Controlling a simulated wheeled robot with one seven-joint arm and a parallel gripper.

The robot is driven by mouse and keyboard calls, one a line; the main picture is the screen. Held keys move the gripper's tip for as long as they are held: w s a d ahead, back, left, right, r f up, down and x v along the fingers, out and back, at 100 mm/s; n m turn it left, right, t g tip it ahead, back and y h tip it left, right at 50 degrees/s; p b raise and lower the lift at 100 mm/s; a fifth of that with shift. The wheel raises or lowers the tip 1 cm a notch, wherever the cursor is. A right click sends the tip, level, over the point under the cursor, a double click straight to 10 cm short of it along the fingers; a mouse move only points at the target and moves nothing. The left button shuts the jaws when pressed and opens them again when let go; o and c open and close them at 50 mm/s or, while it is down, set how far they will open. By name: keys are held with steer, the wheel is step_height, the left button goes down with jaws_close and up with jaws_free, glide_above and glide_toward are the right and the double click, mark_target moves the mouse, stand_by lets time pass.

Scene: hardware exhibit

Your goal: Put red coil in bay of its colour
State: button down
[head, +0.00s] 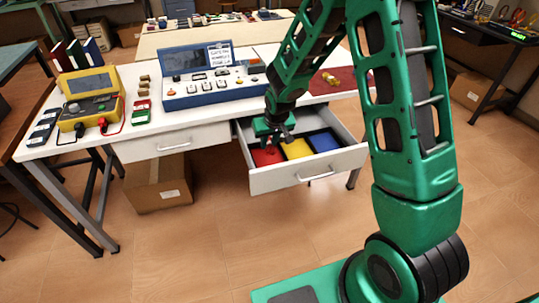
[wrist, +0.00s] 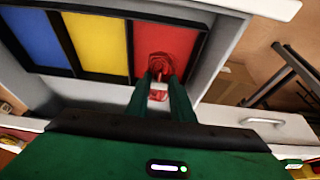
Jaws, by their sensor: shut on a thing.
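The red coil (wrist: 158,62) is held between the two fingertips of my gripper (wrist: 163,82), which is shut on it. In the wrist view the coil is in front of the red bay (wrist: 162,32); whether it touches the bay floor I cannot tell. In the head view my gripper (head: 273,136) points down into the open drawer (head: 305,176), over the red bay (head: 264,157), and the coil cannot be made out. The yellow bay (head: 297,149) is in the middle and the blue bay (head: 323,141) is at the right; both look empty.
The drawer hangs out from a white bench (head: 190,121). On the bench stand a blue console (head: 212,84), a yellow meter (head: 89,97) and small blocks. A closed drawer (head: 170,143) is at left, with a cardboard box (head: 158,184) below it.

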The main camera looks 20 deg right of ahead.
mark_target(269, 160)
steer(key=shift+f, duration=2.75)
steer(key=shift+f, duration=0.15)
steer(key=c, duration=1.5)
jaws_free()
steer(key=shift+c, duration=0.2)
steer(key=v, duration=1.2)
